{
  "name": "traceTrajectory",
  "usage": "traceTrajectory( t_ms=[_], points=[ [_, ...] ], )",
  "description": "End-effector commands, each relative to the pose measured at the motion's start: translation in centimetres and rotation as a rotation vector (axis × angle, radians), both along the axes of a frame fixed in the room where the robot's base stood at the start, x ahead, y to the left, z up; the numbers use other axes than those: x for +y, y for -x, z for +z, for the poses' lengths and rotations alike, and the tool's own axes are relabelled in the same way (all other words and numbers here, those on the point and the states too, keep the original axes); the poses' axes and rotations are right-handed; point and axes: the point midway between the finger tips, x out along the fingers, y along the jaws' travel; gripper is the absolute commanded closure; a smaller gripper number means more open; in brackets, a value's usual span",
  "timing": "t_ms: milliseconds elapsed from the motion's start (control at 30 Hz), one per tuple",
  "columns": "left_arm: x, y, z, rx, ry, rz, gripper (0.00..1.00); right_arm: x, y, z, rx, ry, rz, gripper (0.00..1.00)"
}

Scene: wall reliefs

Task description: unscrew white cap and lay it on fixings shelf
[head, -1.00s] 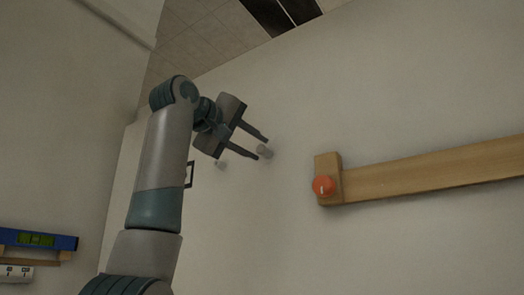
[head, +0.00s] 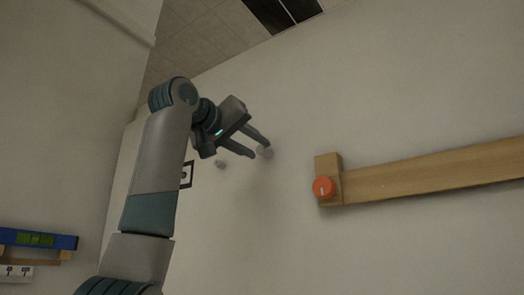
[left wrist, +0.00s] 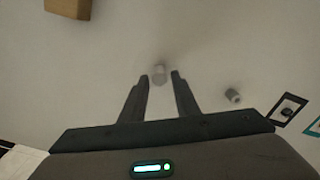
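A pale white cap (head: 264,152) sticks out from the wall, right at the fingertips of my left gripper (head: 259,148). In the left wrist view the cap (left wrist: 159,72) shows between the two fingertips, with a gap on each side. My left gripper (left wrist: 160,77) is open and holds nothing. A second small pale, stubby piece (head: 220,164) is on the wall to the left; it also shows in the left wrist view (left wrist: 233,96) with a darker end. I cannot make out for sure which shelf is the fixings shelf. My right gripper is not in view.
A wooden rail (head: 430,171) with an orange knob (head: 323,187) is fixed on the wall to the right. A dark-framed square (head: 187,174) is behind my left arm. At the lower left, a blue level (head: 38,239) rests on wooden brackets above white labelled boxes (head: 16,272).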

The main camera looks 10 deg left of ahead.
Motion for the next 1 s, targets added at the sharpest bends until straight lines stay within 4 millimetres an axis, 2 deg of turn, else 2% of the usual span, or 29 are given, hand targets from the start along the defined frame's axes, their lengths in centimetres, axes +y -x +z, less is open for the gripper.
traceTrajectory(
  t_ms=[267,633,933,967,1000],
  points=[
    [0.0,0.0,0.1,-0.023,-0.065,0.001,0.72,0.0,0.0,0.3,0.0,0.0,0.0,0.69],
    [0.0,0.0,0.1,-0.156,-0.432,0.001,0.72,0.0,0.0,1.4,0.0,0.0,0.0,0.69],
    [0.0,0.0,0.0,-0.171,-0.47,0.0,0.72,0.0,0.0,1.3,0.0,0.0,0.0,0.69],
    [0.0,0.0,0.0,-0.171,-0.47,0.0,0.74,0.0,0.0,1.3,0.0,0.0,0.0,0.69],
    [0.0,0.0,0.0,-0.17,-0.469,0.0,0.84,0.0,0.0,1.3,0.0,0.0,0.0,0.69]
  ],
)
